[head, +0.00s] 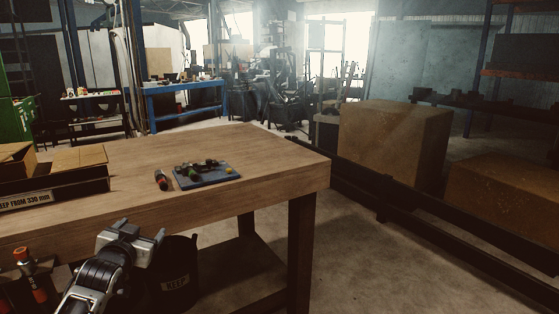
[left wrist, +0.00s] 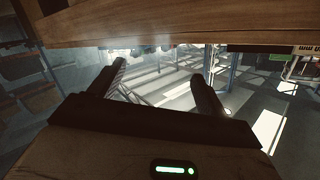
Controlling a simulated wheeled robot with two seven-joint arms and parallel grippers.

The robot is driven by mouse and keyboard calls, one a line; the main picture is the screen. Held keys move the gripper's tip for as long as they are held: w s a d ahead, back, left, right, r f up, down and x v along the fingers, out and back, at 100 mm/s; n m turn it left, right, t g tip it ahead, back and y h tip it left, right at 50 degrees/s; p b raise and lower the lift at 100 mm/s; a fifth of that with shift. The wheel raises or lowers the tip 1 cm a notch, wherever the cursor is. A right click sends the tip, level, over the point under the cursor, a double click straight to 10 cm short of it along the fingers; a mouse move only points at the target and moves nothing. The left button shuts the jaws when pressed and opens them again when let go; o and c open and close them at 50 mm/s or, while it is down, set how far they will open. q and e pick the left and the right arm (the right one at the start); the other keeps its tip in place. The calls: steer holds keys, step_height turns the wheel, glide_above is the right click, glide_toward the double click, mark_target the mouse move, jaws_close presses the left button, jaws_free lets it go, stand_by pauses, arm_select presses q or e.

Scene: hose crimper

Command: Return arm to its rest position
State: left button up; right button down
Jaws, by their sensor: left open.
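My left arm comes in at the bottom left of the head view. Its gripper (head: 133,236) is in front of the wooden workbench's (head: 270,150) near edge, with nothing seen in its grasp. In the left wrist view the two dark fingers of the left gripper (left wrist: 162,84) stand apart with empty space between them. The bench edge (left wrist: 190,28) spans the top of that view. My right gripper does not show in either view.
A blue-grey tray (head: 208,181) with small parts and a red-and-black piece (head: 161,180) lie on the bench. A dark bin marked KEEP (head: 178,268) stands below the near edge. Cardboard boxes (head: 395,145) stand at right. Open floor (head: 385,265) lies right of the bench.

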arm_select(q)
steer(key=s+d+f+m+g+h, duration=0.1)
steer(key=s+d+f+g, duration=0.1)
steer(key=s+d+f, duration=0.45)
steer(key=s+d+f+g+h, duration=0.15)
steer(key=s+d+f, duration=0.25)
steer(key=s+f, duration=0.6)
steer(key=s+d+f+g+h, duration=0.1)
steer(key=s+d, duration=0.3)
steer(key=s, duration=0.6)
steer(key=s+d+f+n+g+h, duration=0.1)
steer(key=s+d+f, duration=0.2)
steer(key=s, duration=0.6)
steer(key=shift+s+d+f, duration=0.25)
steer(key=shift+s+d, duration=0.1)
steer(key=shift+d, duration=0.1)
